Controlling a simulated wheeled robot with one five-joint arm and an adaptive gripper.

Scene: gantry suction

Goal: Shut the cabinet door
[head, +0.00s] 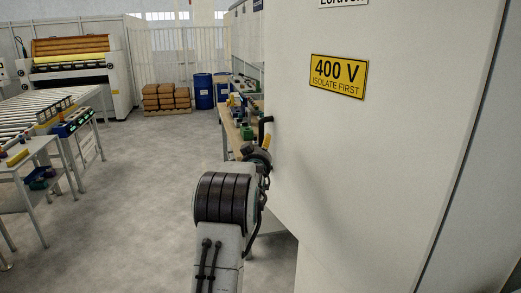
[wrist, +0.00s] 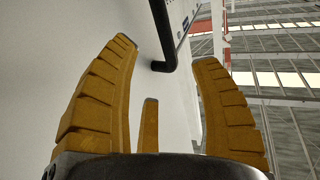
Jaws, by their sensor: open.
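The cabinet door (head: 385,165) is a large pale panel filling the right of the head view, with a yellow 400 V plate (head: 338,76). A black bar handle (head: 267,121) stands out at the door's left edge. My gripper (head: 267,143) is just below the handle there, partly hidden behind my arm. In the wrist view my gripper (wrist: 164,51) has its yellow-brown fingers spread and empty. The handle (wrist: 164,35) shows between and beyond the fingertips, with its bent end near the pale door face (wrist: 60,50). I cannot tell whether a finger touches it.
A workbench (head: 232,134) with small items stands beyond the door edge. Blue drums (head: 204,91) and a pallet of brown boxes (head: 165,97) are at the back. A roller conveyor (head: 40,112) and table (head: 28,166) stand left. The grey floor (head: 140,185) between is clear.

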